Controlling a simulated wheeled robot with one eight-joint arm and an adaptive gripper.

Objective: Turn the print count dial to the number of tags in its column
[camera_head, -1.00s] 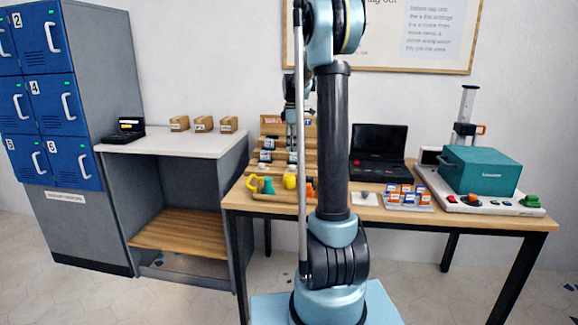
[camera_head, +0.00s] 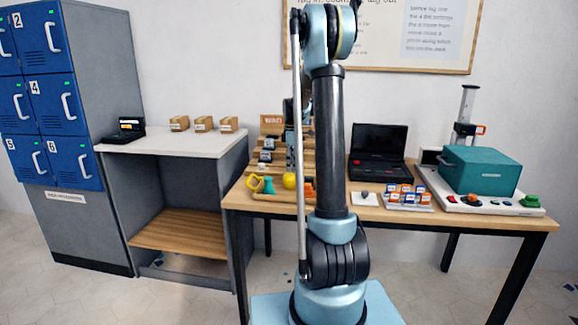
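Several small blue, white and orange tags (camera_head: 405,193) stand in rows on a light tray (camera_head: 412,207) on the wooden table. A small white plate with a dark round knob (camera_head: 364,198) lies left of the tray; I cannot tell whether it is the print count dial. A teal box-shaped machine (camera_head: 482,171) stands on a white base with coloured buttons (camera_head: 480,202) at the table's right. My arm rises in front of the table. My gripper is not clearly visible; the lower end of my arm is mostly hidden behind my own column, near the stepped wooden rack (camera_head: 270,143).
The wooden table (camera_head: 460,217) also holds a black open case (camera_head: 378,166) and yellow, teal and orange items at its left. A grey cabinet (camera_head: 175,150) with small boxes and blue lockers (camera_head: 60,110) stand left.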

